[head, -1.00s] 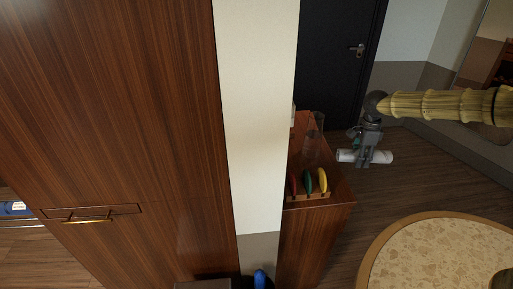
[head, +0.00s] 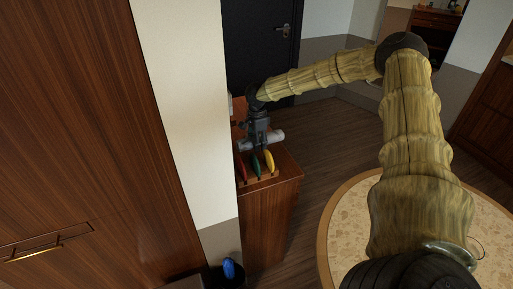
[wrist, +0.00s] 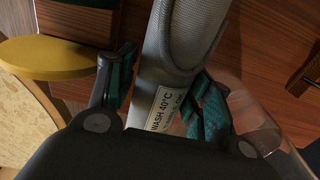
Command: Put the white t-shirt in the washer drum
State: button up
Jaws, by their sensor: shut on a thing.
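My gripper (head: 259,139) is shut on a rolled, pale grey-white cloth (head: 275,137), which looks like the white t-shirt. In the wrist view the roll (wrist: 178,50) lies between the two teal-padded fingers and carries a white label (wrist: 162,106) reading "WASH 40°C". In the head view my gripper and the roll are over the wooden counter, just behind the coloured boards. I cannot tell how far above the counter the roll is. No washer or drum is in view.
A rack with red, green and yellow boards (head: 269,162) stands on the wooden counter (head: 285,182), close to my gripper. A clear vessel (wrist: 262,125) is beside the right finger. A tall wooden cabinet (head: 80,130), a wall and a round table (head: 335,215) surround the open floor.

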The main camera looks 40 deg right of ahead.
aim_at(257, 154)
jog(key=shift+f+p, duration=0.7)
jog(key=shift+f, duration=1.35)
jog(key=shift+f, duration=0.15)
jog(key=o, duration=1.1)
jog(key=shift+r, duration=0.2)
